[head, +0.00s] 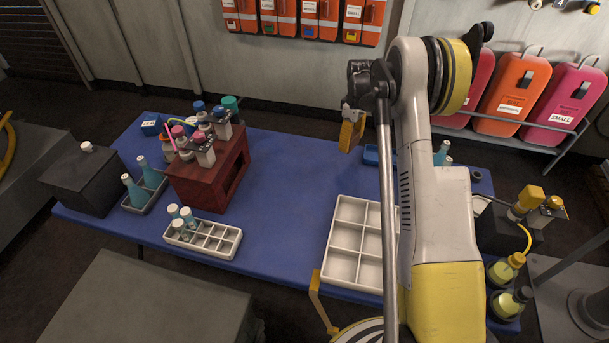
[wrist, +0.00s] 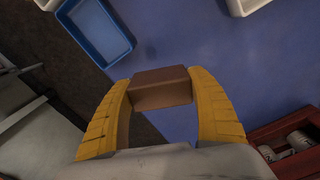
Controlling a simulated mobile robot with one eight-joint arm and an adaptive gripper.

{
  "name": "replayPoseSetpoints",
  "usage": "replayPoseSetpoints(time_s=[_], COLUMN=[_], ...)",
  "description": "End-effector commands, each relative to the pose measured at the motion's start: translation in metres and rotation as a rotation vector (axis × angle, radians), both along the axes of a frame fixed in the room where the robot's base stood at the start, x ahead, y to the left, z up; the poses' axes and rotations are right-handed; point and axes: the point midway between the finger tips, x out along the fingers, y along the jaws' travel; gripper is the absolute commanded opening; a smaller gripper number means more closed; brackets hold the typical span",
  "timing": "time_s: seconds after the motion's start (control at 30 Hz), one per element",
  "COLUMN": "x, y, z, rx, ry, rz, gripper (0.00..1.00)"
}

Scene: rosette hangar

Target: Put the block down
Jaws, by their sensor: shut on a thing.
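My gripper (wrist: 163,100) has two yellow ribbed fingers. In the wrist view they are shut on a plain brown block (wrist: 160,88), which spans the gap between the fingertips. The block is over the edge of the blue table (wrist: 215,60), and its height above the top is hard to judge. In the head view my gripper (head: 351,132) is near the far edge of the table (head: 290,165), right of the red-brown rack. I cannot make out the block there.
A blue tray (wrist: 95,28) lies beyond the gripper and shows in the head view (head: 371,155). A white divided tray (head: 333,232), a white bottle rack (head: 212,240) and a red-brown rack (head: 238,165) with bottles stand on the table. The table's middle is clear.

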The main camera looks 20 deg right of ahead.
Motion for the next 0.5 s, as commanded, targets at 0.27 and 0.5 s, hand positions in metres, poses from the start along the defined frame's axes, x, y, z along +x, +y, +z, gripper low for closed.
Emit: replayPoseSetpoints(time_s=[0.27,0.5], x=[0.002,0.002], y=[0.068,0.089], z=[-0.044,-0.055], rx=[0.000,0.000], ry=[0.000,0.000], rz=[0.003,-0.001], gripper=[0.34,0.34])
